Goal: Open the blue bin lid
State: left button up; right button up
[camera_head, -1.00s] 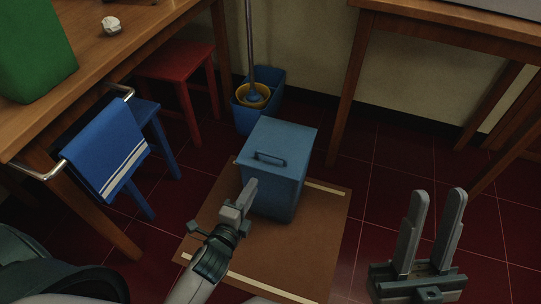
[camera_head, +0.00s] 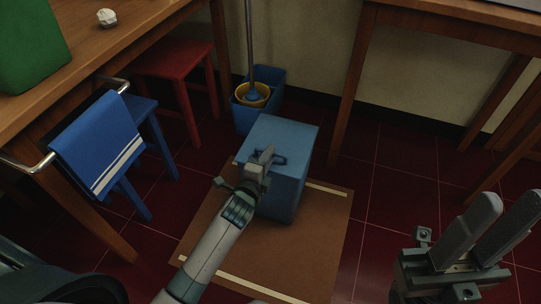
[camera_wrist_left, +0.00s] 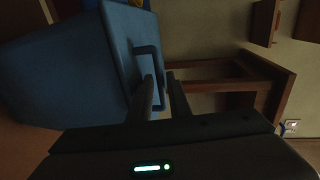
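The blue bin (camera_head: 285,190) stands upright on a brown mat, with its lid (camera_head: 283,133) down. The lid's handle (camera_head: 278,158) is partly covered by my left gripper (camera_head: 268,153) in the head view. In the left wrist view, the bin (camera_wrist_left: 65,65) lies at the left and the handle (camera_wrist_left: 150,50) is beside the fingertips. The left gripper (camera_wrist_left: 160,85) has its two fingers apart, with the handle's bar near or between them; contact cannot be told. My right gripper (camera_head: 508,222) is open and empty at the lower right.
The brown mat (camera_head: 250,255) lies on dark red tiles. A blue mop bucket (camera_head: 268,78) stands behind the bin. A red stool (camera_head: 175,60), a blue stool (camera_head: 150,115) and a towel (camera_head: 97,145) on a rail are left. Floor right of the bin is clear.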

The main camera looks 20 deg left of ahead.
pick_arm(q)
jog(key=shift+w+f, duration=0.15)
jog(key=shift+w, duration=0.7)
grip_shut()
dwell(0.9)
